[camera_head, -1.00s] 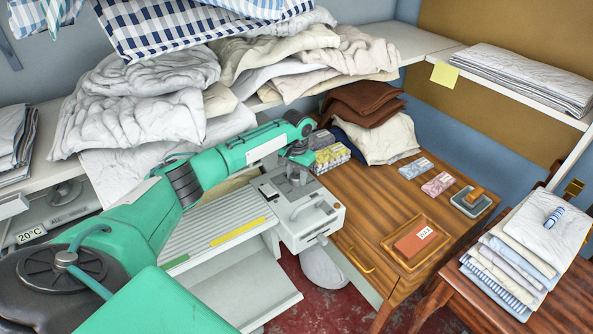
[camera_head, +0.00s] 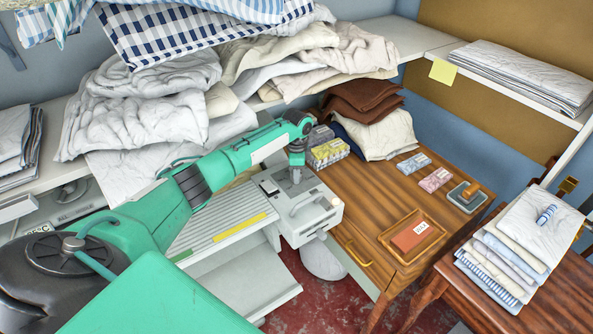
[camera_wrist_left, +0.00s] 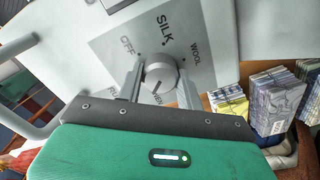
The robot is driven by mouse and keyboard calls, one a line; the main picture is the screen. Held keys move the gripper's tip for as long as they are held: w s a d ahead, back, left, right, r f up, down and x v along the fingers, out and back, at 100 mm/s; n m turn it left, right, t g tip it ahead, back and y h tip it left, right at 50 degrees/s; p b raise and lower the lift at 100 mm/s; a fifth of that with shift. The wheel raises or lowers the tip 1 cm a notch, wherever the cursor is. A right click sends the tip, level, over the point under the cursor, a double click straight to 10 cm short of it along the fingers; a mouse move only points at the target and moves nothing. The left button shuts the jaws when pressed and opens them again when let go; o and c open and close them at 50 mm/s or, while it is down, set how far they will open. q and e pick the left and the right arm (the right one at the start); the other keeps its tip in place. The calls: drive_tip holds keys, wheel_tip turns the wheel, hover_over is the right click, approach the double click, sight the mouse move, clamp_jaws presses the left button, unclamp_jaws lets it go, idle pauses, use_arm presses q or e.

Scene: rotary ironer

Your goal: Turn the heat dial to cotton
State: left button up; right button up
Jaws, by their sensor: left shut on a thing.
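The heat dial (camera_wrist_left: 161,74) is a round grey knob on a grey plate (camera_wrist_left: 115,45) marked OFF, SILK and WOOL. More lettering below and at the lower left is partly hidden by my gripper. A dark mark on the dial's face points down toward the partly covered lower word, which I cannot fully read. My left gripper (camera_wrist_left: 160,82) is shut on the dial, one finger on each side. In the head view my left gripper (camera_head: 296,176) reaches down onto the end housing of the white ironer (camera_head: 322,208) and hides the dial. My right gripper is not in view.
A wooden cabinet (camera_head: 372,185) stands right of the ironer, with a tray holding a red block (camera_head: 415,236) and wrapped bundles (camera_head: 328,152). Piled linen (camera_head: 150,100) lies on the shelf behind my arm. A folded stack (camera_head: 530,235) sits on the right table.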

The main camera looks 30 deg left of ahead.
use_arm(q)
drive_tip(key=m, duration=0.4)
drive_tip(key=shift+r+m, duration=0.1)
drive_tip(key=shift+m, duration=0.2)
drive_tip(key=m, duration=0.5)
drive_tip(key=m+b, duration=0.1)
drive_tip(key=m, duration=0.4)
drive_tip(key=shift+m, duration=0.4)
drive_tip(key=m+b, duration=0.1)
drive_tip(key=m, duration=0.2)
drive_tip(key=shift+m, duration=0.8)
drive_tip(key=o, duration=1)
